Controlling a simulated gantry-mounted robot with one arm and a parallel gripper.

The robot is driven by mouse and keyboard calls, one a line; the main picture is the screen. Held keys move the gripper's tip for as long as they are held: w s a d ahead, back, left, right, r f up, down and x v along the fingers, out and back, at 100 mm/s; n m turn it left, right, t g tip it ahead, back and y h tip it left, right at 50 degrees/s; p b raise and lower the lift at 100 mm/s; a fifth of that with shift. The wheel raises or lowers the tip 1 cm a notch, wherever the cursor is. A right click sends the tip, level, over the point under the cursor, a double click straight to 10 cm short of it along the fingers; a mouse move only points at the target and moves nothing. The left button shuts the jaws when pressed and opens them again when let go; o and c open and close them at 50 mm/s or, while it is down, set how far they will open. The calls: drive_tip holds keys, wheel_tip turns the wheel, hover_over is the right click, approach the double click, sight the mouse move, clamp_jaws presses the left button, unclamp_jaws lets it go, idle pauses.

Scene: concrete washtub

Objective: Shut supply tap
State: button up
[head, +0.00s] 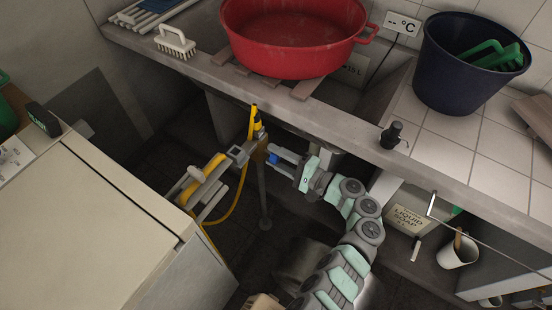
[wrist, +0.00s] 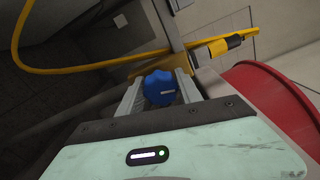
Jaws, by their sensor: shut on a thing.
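The supply tap has a blue knob (wrist: 160,88) on a brass-coloured body (wrist: 150,65). A yellow hose connector (wrist: 220,47) sits next to the tap, and the yellow hose (head: 240,195) hangs down below.
A hose reel (head: 205,180) is left of the tap, near a beige cabinet (head: 80,220).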

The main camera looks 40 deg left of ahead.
drive_tip(key=shift+n, duration=1.2)
drive_tip(key=o, duration=1.3)
drive_tip(key=shift+d, duration=0.1)
drive_tip(key=w+d+p, duration=0.2)
drive_tip(key=d, duration=0.8)
drive_tip(key=shift+d, duration=0.2)
